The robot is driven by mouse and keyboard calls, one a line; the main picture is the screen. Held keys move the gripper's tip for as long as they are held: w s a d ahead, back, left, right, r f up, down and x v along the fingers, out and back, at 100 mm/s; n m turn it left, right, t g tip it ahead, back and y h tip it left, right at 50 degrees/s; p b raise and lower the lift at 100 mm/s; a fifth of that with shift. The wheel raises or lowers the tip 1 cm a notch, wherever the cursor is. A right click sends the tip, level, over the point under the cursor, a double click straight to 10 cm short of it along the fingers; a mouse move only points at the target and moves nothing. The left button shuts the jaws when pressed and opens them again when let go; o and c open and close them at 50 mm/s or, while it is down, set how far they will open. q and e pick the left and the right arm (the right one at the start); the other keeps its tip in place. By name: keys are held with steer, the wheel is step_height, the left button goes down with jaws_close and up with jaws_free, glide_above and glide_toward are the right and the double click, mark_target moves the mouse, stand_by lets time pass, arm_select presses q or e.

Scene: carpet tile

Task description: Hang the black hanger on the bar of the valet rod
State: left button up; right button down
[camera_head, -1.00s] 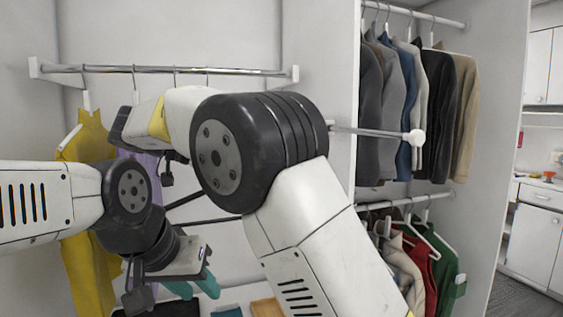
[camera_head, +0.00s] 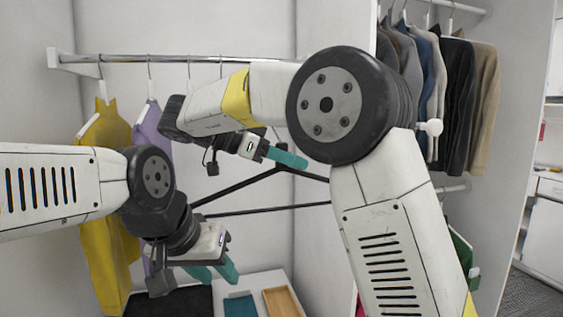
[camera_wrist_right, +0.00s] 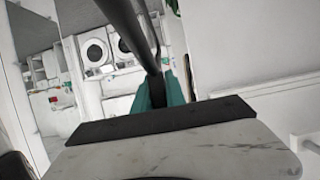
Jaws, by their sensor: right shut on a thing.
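The black hanger (camera_head: 262,211) is in the head view, in front of the closet's back wall, its wide bar roughly level. My right gripper (camera_head: 287,157) is shut on its upper part, and the hanger hangs in the air. In the right wrist view a dark hanger part (camera_wrist_right: 157,91) lies between the teal fingertips. The hanger's hook is not clearly visible. The valet rod (camera_head: 430,128) shows only its white end knob, right of my right arm; its bar is hidden behind that arm. My left gripper (camera_head: 213,271) is low at left, empty, its teal fingers apart.
A wall rail (camera_head: 180,60) at the back left holds a yellow garment (camera_head: 103,200) and a purple one. Dark jackets (camera_head: 455,105) hang at right, close to the knob. A wooden tray (camera_head: 283,302) and folded cloths lie below.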

steer(key=w+d+f, duration=0.1)
steer(key=w+d, duration=0.2)
steer(key=d, duration=0.7)
steer(key=w+d+f, duration=0.1)
steer(key=w+d, duration=0.3)
steer(key=d, duration=0.6)
steer(key=shift+w+d, duration=0.2)
steer(key=c, duration=1.3)
jaws_free()
steer(key=shift+a, duration=0.1)
